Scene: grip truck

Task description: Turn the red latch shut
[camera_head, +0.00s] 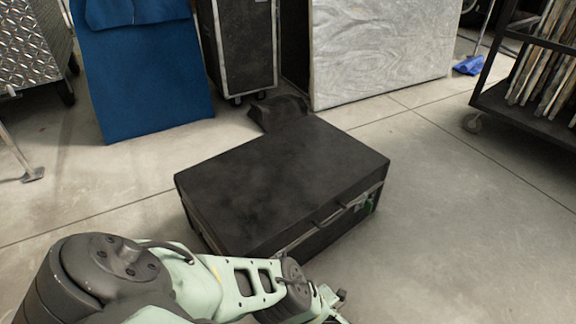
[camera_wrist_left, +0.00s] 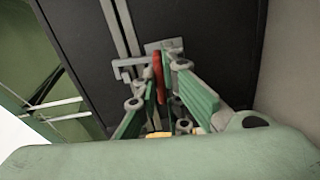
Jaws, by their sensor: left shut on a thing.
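A black case (camera_head: 285,180) lies on the floor with its lid down. Its front also fills the top of the left wrist view (camera_wrist_left: 210,30). A small red latch (camera_wrist_left: 158,70) stands upright at a grey metal bracket (camera_wrist_left: 135,66) on the case's seam. My left gripper (camera_wrist_left: 160,95) is shut on the red latch, with a green finger on each side of it. In the head view my left arm reaches from the lower left to the case's near side, and the red latch is hidden there. My right gripper is in neither view.
Behind stand a blue panel (camera_head: 150,80), a dark wheeled case (camera_head: 240,45) and a pale board (camera_head: 380,50). A wheeled rack (camera_head: 530,105) stands at the right. The floor right of the case is clear.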

